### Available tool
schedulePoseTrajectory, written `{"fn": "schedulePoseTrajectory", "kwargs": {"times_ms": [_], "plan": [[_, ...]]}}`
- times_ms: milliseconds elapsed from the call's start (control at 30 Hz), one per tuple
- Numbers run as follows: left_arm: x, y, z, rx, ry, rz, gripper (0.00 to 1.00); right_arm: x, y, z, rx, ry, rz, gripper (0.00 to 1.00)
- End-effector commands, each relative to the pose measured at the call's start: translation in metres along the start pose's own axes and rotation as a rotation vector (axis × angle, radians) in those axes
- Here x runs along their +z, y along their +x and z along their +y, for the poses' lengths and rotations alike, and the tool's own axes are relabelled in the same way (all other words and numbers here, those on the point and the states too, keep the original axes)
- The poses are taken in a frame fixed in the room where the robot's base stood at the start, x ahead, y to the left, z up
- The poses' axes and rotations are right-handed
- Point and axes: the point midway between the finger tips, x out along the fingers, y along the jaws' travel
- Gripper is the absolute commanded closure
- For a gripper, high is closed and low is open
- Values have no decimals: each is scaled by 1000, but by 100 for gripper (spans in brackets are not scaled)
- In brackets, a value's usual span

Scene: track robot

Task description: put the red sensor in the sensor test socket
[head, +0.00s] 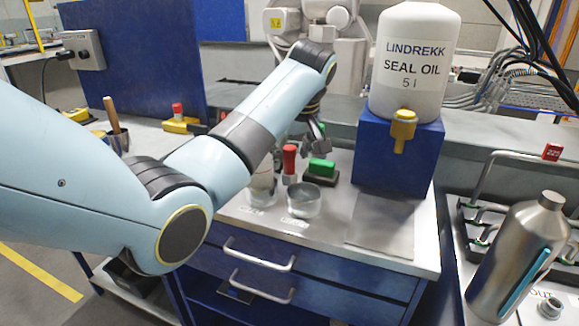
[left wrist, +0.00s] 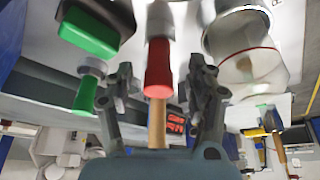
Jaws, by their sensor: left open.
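A red cylinder with a pale stem, which looks like the red sensor (head: 289,160), stands on the bench in the head view. In the left wrist view the red sensor (left wrist: 158,68) shows between the two fingers. My left gripper (head: 316,143) is just beside and above it, to the right in the head view. The fingers in the left wrist view (left wrist: 164,92) are open, with gaps on both sides of the red sensor. I cannot make out the sensor test socket for certain. My right gripper is not in view.
A green cylinder (left wrist: 87,92) is near one finger. A white seal oil can (head: 412,65) stands on a blue box (head: 398,155). The bench's front right is clear.

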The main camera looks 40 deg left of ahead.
Motion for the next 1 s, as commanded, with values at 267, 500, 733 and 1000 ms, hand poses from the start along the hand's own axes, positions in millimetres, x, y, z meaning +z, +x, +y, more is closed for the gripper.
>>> {"fn": "schedulePoseTrajectory", "kwargs": {"times_ms": [267,500,733,1000], "plan": [[-1,18,1,2,-1,0,44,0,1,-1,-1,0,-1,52],[-1,18,1,2,-1,0,60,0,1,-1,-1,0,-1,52],[-1,18,1,2,-1,1,90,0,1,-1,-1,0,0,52],[-1,17,1,3,-1,1,100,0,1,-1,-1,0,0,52]]}}
